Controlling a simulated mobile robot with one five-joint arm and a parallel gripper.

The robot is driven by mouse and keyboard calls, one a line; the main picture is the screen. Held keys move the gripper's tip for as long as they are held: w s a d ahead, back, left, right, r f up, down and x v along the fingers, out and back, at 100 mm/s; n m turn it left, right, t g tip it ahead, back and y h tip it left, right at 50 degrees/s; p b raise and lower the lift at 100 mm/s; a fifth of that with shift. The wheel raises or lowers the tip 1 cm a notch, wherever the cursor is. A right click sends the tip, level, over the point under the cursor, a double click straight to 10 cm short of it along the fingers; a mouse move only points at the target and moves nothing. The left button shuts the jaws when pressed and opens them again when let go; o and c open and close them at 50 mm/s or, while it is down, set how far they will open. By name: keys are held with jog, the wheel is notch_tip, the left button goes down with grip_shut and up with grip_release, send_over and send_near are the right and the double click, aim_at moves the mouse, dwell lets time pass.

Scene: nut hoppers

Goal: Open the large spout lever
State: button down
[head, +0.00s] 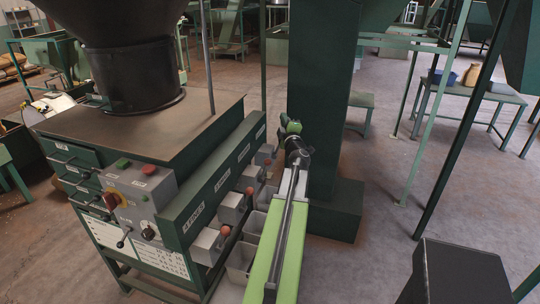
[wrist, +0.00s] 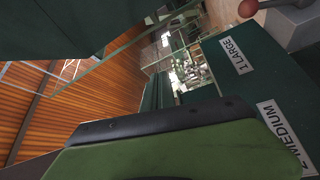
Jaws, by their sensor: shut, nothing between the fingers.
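The label reading 1 LARGE (wrist: 238,55) is on the dark green panel in the wrist view. Beside it, at the top edge, is a lever with a red ball knob (wrist: 247,8), by a grey spout box (wrist: 292,25). In the head view the labelled panel (head: 213,180) runs away from me, and the farthest grey spout box (head: 265,153) is partly in view. I cannot make out its lever there. My gripper (head: 290,125) is shut and empty, past the far end of the panel and to its right, apart from the levers.
Nearer levers with red knobs (head: 249,191) stick out along the panel. Grey bins (head: 241,258) stand below them, beside my arm. A thick green column (head: 322,90) stands close to the right of my gripper.

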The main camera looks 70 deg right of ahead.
notch_tip(320, 180, down, 20)
jog(key=b, duration=1.9)
jog(key=shift+w+f, duration=0.25)
jog(key=shift+w, duration=0.2)
jog(key=shift+r, duration=0.1)
jog(key=p+x, duration=0.1)
jog(key=x, duration=0.9)
jog(key=shift+p, duration=0.3)
